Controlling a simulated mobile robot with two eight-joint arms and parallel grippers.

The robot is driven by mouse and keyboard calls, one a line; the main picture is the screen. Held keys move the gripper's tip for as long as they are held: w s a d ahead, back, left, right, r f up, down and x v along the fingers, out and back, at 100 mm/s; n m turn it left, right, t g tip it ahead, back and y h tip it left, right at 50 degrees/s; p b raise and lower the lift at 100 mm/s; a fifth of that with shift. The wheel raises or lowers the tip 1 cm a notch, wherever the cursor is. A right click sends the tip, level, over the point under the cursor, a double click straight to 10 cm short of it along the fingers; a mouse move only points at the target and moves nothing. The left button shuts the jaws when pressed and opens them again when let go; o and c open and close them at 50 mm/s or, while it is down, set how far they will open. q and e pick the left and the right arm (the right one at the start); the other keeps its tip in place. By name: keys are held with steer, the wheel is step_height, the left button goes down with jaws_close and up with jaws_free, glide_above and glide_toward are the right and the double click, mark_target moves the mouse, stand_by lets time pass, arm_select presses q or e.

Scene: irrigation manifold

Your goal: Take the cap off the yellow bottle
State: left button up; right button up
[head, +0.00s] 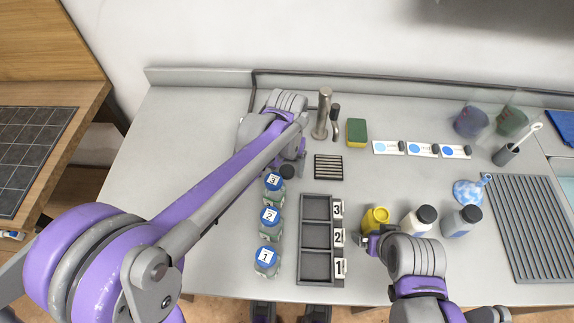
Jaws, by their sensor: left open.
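The yellow bottle (376,218) stands right of the numbered tray. Its top shows a yellow rim, and I see no dark cap on it, unlike the bottles beside it. My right gripper (371,241) is at its near side; whether the fingers grip it is unclear. A small dark round piece (287,171), which looks like a cap, lies just below my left gripper (296,160), behind the bottle labelled 3. My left gripper is open, with its fingers partly hidden by its own arm.
Blue-lidded bottles 3 (273,186), 2 (270,220) and 1 (266,261) stand left of the grey tray (301,238). Two dark-capped bottles (419,220) (461,221) stand right of the yellow one. A tap (323,115), sponge (356,132) and slotted block (328,167) are behind.

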mark_target(287, 170)
arm_select(q)
step_height(287, 170, up, 12)
steer(key=p, duration=0.1)
steer(key=shift+r, duration=0.15)
steer(key=shift+s, duration=0.1)
